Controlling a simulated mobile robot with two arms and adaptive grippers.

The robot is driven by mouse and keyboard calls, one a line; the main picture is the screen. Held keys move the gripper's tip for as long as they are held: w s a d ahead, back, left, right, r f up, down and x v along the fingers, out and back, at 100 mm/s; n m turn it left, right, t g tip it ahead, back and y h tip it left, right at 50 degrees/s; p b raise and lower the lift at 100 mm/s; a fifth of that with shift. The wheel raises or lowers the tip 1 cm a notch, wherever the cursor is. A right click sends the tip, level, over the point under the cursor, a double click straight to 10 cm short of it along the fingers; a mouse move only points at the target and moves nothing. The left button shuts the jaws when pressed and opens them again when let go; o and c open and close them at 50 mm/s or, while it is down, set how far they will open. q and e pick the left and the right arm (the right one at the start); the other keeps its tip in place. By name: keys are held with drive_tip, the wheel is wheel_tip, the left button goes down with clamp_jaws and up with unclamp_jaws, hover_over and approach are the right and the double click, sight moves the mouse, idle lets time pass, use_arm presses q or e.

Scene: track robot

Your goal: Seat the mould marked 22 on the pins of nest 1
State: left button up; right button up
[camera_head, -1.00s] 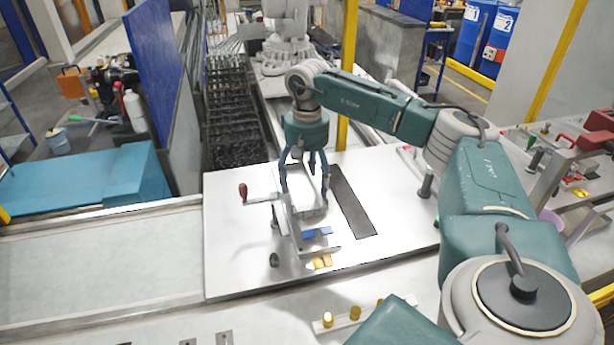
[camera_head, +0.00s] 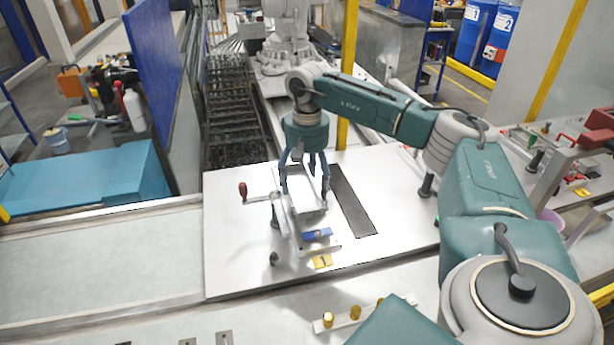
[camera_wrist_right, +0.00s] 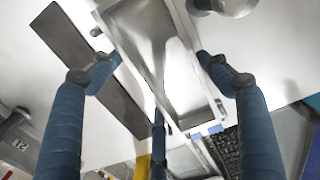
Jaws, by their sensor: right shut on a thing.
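My right gripper (camera_head: 306,196) points down over the white table plate, with its fingers shut on a silver metal mould (camera_head: 308,211). In the right wrist view, the mould (camera_wrist_right: 150,50) is a shiny, hollow, long piece between the fingers of my right gripper (camera_wrist_right: 158,75). Its mark is not readable. The yellow label 1 (camera_head: 321,262) lies at the near side of the nest, beside a blue block (camera_head: 317,234). The nest's pins are hidden, and I cannot tell whether the mould touches them. My left gripper is not in view.
A red-handled crank (camera_head: 243,190) and a black knob (camera_head: 274,259) stand left of the nest. A dark strip (camera_head: 352,202) lies right of my gripper. A rail with yellow knobs (camera_head: 355,313) is at the front.

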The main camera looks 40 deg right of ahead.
drive_tip(key=shift+f+b, duration=0.55)
drive_tip(key=shift+f, duration=0.2)
idle(0.5)
drive_tip(key=o, duration=2)
drive_tip(key=shift+c, duration=0.2)
drive_tip(key=shift+s+a, duration=0.1)
wheel_tip(320, 180, up, 12)
